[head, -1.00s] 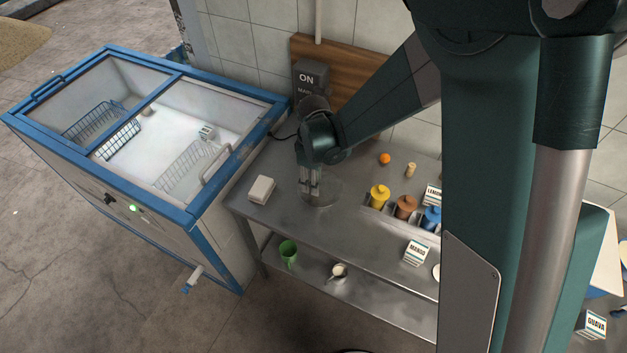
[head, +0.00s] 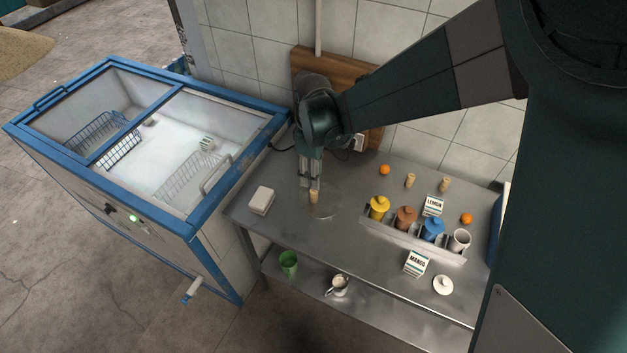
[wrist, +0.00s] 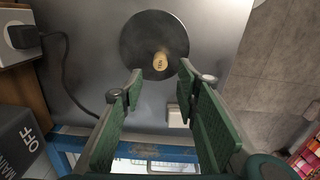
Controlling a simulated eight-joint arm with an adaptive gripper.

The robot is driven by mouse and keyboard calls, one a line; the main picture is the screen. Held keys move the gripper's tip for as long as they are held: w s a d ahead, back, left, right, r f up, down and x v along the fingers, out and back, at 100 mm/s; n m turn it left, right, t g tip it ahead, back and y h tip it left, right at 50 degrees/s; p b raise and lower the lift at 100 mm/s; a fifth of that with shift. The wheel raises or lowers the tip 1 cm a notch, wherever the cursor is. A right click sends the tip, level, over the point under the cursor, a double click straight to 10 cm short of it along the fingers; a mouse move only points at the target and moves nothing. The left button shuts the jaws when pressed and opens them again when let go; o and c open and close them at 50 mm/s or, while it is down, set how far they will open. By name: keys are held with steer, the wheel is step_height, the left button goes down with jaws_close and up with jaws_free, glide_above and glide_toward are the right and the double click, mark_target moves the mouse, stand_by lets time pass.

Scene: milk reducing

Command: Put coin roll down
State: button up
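The coin roll (head: 314,197), a small tan cylinder, stands on a round disc (head: 329,210) set on the metal table. In the wrist view the coin roll (wrist: 160,61) shows its marked end face and sits on the dark disc (wrist: 136,62). My gripper (head: 314,184) is just above the coin roll. In the wrist view my gripper (wrist: 161,82) is open, with its green fingers apart and nothing between them. The roll appears just beyond the fingertips, apart from them.
A white box (head: 261,200) lies left of the disc. Yellow (head: 379,207), brown and blue jars stand in a rack to the right, near lemon and mango cartons. Two more tan rolls (head: 410,180) stand behind. A blue-framed freezer (head: 215,190) borders the table's left. A black cable (wrist: 66,75) runs beside the disc.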

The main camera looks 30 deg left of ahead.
steer(key=shift+r, duration=1.4)
steer(key=w+d+r+m+t, duration=0.1)
steer(key=d+r+m, duration=0.3)
steer(key=d, duration=0.5)
steer(key=d+r+m+t+y, duration=0.1)
steer(key=d+r+m, duration=0.1)
steer(key=d+r, duration=0.55)
steer(key=w+d+r+m+t, duration=0.1)
steer(key=d+r+m, duration=0.25)
steer(key=d, duration=0.75)
steer(key=s+d+r+m+t, duration=0.1)
steer(key=s+d+m, duration=0.2)
steer(key=d, duration=0.4)
steer(key=s+d+r+m+t, duration=0.1)
steer(key=s+d+m, duration=0.2)
steer(key=s+d, duration=0.2)
steer(key=s+d+r+m+t+h, duration=0.1)
steer(key=s+d+m+t, duration=0.1)
steer(key=d, duration=0.9)
steer(key=s+m, duration=0.1)
steer(key=s, duration=0.1)
steer(key=shift+s+r+m, duration=0.25)
steer(key=shift+s+m, duration=0.05)
steer(key=shift+m, duration=0.05)
steer(key=shift+o, duration=0.5)
steer(key=shift+w, duration=0.15)
